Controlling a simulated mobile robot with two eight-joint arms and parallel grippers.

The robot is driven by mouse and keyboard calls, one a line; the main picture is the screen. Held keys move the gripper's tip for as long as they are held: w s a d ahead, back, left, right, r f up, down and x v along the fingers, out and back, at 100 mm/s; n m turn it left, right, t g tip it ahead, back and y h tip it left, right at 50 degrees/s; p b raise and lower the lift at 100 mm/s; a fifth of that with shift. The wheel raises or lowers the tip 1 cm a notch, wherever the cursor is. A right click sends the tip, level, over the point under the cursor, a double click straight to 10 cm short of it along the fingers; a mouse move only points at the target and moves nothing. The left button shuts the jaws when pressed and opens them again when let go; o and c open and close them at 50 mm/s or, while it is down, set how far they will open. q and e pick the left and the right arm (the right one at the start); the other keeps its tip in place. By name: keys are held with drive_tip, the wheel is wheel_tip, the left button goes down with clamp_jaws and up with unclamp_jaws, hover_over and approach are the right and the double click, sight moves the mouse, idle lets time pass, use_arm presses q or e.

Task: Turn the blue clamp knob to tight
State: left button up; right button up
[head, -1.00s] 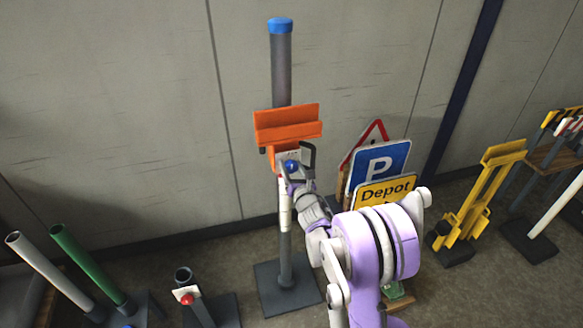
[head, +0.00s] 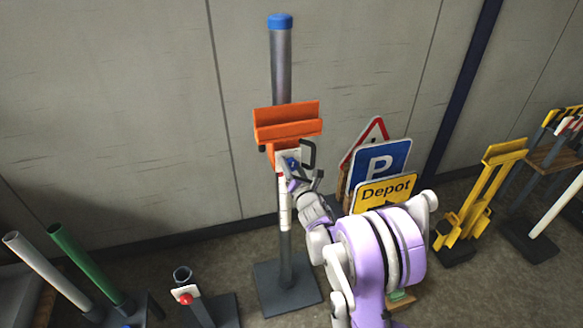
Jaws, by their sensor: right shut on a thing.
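The blue clamp knob (head: 292,163) sits on a pale plate just below the orange bracket (head: 288,124) on the upright grey post (head: 281,66). My right gripper (head: 297,163) is at the knob, shut on it, with its dark fingers around it. The fingers hide part of the knob and plate, and I cannot read the plate's marks. My left gripper does not show.
Leaning signs, including a blue P sign (head: 379,163) and a yellow Depot sign (head: 385,192), stand close to the right of the post. A short post with a red knob (head: 186,298) stands at lower left. Yellow stands (head: 480,200) are farther right.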

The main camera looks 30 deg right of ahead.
drive_tip(key=m+b, duration=0.1)
drive_tip(key=m, duration=0.3)
drive_tip(key=shift+d+f+m+b, duration=0.1)
drive_tip(key=shift+f+m+b, duration=0.1)
drive_tip(key=shift+m+b, duration=0.15)
drive_tip(key=m+b, duration=0.2)
drive_tip(key=m, duration=0.3)
drive_tip(key=shift+b, duration=0.3)
drive_tip(key=m+b, duration=0.1)
drive_tip(key=m, duration=0.4)
drive_tip(key=shift+f+b, duration=0.1)
drive_tip(key=shift+b, duration=0.3)
drive_tip(key=m+b, duration=0.1)
drive_tip(key=m, duration=0.3)
drive_tip(key=shift+f+m, duration=0.1)
drive_tip(key=shift+m, duration=0.15)
drive_tip(key=m+b, duration=0.1)
drive_tip(key=m, duration=0.7)
drive_tip(key=shift+b, duration=0.3)
drive_tip(key=m, duration=0.4)
drive_tip(key=shift+a+m, duration=0.25)
drive_tip(key=shift+m, duration=2.25)
